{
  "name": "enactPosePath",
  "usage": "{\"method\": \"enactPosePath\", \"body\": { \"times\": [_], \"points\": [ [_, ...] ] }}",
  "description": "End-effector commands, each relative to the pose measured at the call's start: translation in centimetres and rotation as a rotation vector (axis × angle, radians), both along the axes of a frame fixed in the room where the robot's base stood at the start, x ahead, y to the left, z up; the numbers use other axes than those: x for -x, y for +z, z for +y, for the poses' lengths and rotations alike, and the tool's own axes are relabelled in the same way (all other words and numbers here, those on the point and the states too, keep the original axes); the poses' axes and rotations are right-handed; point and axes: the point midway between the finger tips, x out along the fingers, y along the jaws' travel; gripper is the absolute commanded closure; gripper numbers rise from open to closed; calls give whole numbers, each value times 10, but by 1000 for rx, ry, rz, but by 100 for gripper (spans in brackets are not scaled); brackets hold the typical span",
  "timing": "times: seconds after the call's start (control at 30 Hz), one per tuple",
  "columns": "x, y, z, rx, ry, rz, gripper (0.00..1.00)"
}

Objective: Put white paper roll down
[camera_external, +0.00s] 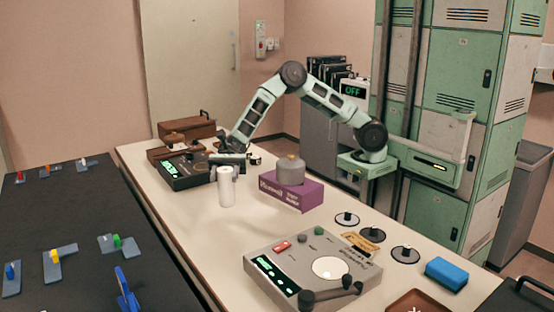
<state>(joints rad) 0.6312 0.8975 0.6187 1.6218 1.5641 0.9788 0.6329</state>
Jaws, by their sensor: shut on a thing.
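The white paper roll (226,190) is an upright white cylinder near the left edge of the pale table (212,236). My gripper (228,167) is at the top of the roll and shut on it. The arm reaches in from the right, over the table, and bends down to the roll. I cannot tell whether the roll's bottom touches the table. The fingers are small in this view and partly hidden.
A purple box (291,191) with a grey round object (290,170) stands right of the roll. A black device (186,170) is behind it. A grey console (312,268), several discs and a blue block (446,273) are nearer. The table between roll and console is clear.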

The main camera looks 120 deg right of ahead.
Motion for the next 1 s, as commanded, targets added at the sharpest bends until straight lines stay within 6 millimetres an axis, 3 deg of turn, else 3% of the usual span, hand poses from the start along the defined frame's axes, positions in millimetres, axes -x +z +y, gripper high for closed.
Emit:
{"method": "enactPosePath", "body": {
  "times": [0.13, 0.6, 0.97, 1.0],
  "points": [
    [0, -28, 0, -2, 0, 2, 83],
    [0, -75, 0, -2, -2, 0, 83],
    [0, -80, -1, -1, -2, -1, 83],
    [0, -80, -1, 1, -2, -1, 52]
  ]
}}
